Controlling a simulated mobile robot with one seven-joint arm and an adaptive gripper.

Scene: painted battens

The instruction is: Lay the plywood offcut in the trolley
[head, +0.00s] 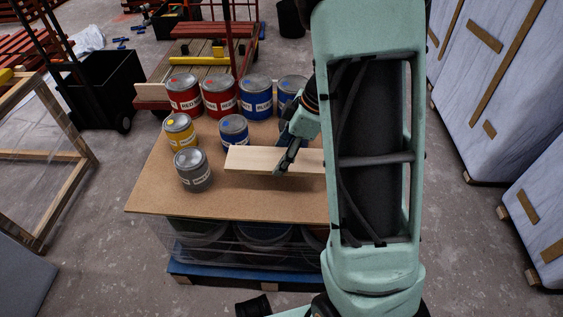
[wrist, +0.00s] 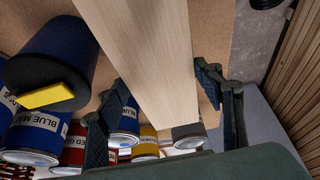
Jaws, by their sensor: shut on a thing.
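The plywood offcut (head: 250,160) is a pale, flat board above the front of the brown tabletop, with a shadow beneath it. My gripper (head: 285,160) is shut on it across its width. In the wrist view the board (wrist: 150,60) runs between the two fingers of my gripper (wrist: 168,112). My arm hides its right end in the head view. What looks like the trolley (head: 190,75) stands behind the table, with a slatted wooden deck and red uprights.
Red, blue, yellow and grey paint tins, including a grey one (head: 193,170), stand on the tabletop (head: 155,200) left of and behind the board. A yellow bar (head: 198,61) lies on the deck. A black wheeled bin (head: 100,88) stands left. Pale panels (head: 495,80) line the right.

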